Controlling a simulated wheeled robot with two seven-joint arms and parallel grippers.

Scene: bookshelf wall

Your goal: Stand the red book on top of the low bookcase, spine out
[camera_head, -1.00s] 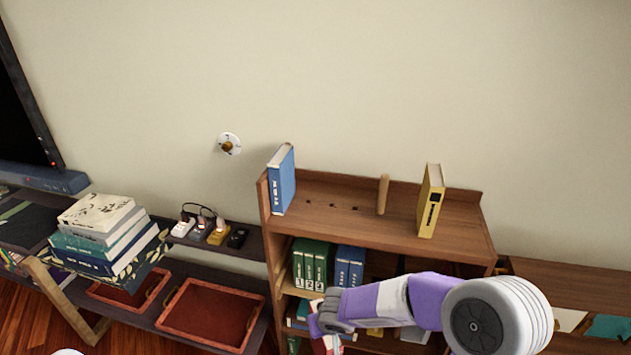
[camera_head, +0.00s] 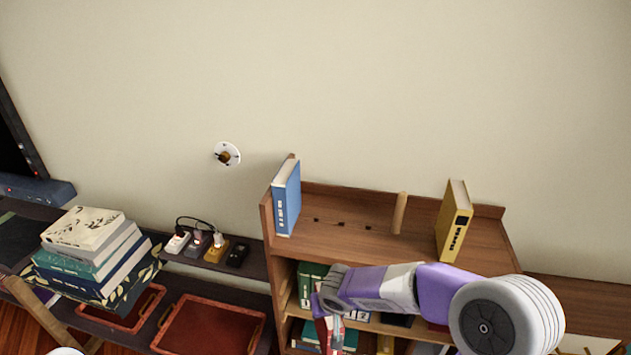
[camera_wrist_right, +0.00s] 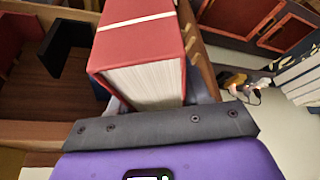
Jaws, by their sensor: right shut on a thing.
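The red book (camera_wrist_right: 145,45) fills the upper middle of the right wrist view, its page edges facing the camera. My right gripper (camera_wrist_right: 155,100) is shut on it. In the head view the right gripper (camera_head: 322,303) is in front of the low bookcase's shelves, below its top, and part of the red book (camera_head: 322,332) hangs below it. The top of the low bookcase (camera_head: 350,243) holds a blue book (camera_head: 286,200) standing at the left and a yellow book (camera_head: 454,222) standing at the right. My left gripper is not in view.
A wooden peg (camera_head: 399,213) stands on the top between the two books, with free room left of it. Left are a stack of books (camera_head: 95,250), a power strip (camera_head: 205,245) and red trays (camera_head: 215,325). The wall is close behind.

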